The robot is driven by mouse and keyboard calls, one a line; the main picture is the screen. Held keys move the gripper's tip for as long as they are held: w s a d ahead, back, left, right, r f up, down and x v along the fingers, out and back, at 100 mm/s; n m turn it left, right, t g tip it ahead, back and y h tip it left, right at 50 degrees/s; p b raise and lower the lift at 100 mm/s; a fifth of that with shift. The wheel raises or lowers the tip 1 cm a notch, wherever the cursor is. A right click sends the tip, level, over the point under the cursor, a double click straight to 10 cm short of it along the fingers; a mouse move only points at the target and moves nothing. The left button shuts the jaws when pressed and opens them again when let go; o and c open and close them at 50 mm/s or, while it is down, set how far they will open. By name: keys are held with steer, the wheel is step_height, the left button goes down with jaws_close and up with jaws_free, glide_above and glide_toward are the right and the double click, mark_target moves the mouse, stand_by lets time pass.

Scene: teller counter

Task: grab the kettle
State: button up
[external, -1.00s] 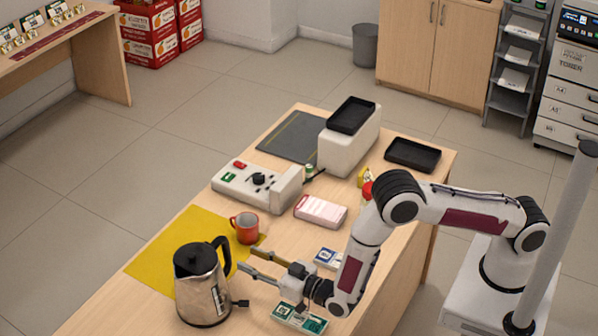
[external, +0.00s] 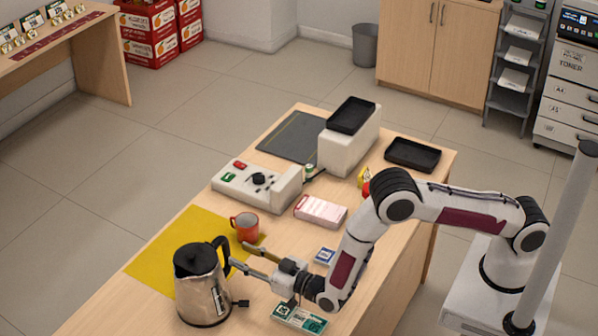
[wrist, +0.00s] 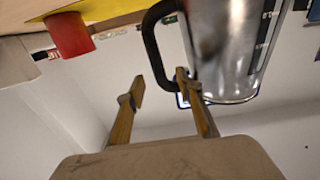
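A silver kettle (external: 203,290) with a black lid and black handle (external: 222,250) stands upright at the near left of the counter, partly over a yellow mat. My gripper (external: 239,254) is open just right of the handle, its fingers pointing toward it. In the wrist view the kettle's metal body (wrist: 228,45) is at upper right, and its dark handle (wrist: 150,42) curves down to the gap between my open fingers (wrist: 160,80). The right finger overlaps the handle in this view; I cannot tell whether it touches.
An orange-red mug (external: 246,228) stands close behind my fingers on the yellow mat (external: 165,255). A pink-and-white box (external: 320,211), a beige device (external: 245,184) and a green-and-white package (external: 299,317) lie around. Open counter surface lies in front of the kettle.

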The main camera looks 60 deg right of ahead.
mark_target(228, 248)
steer(key=w, duration=0.5)
steer(key=shift+d, duration=0.15)
stand_by(0.5)
jaws_close()
steer(key=shift+w+r, duration=0.1)
steer(key=shift+r, duration=0.2)
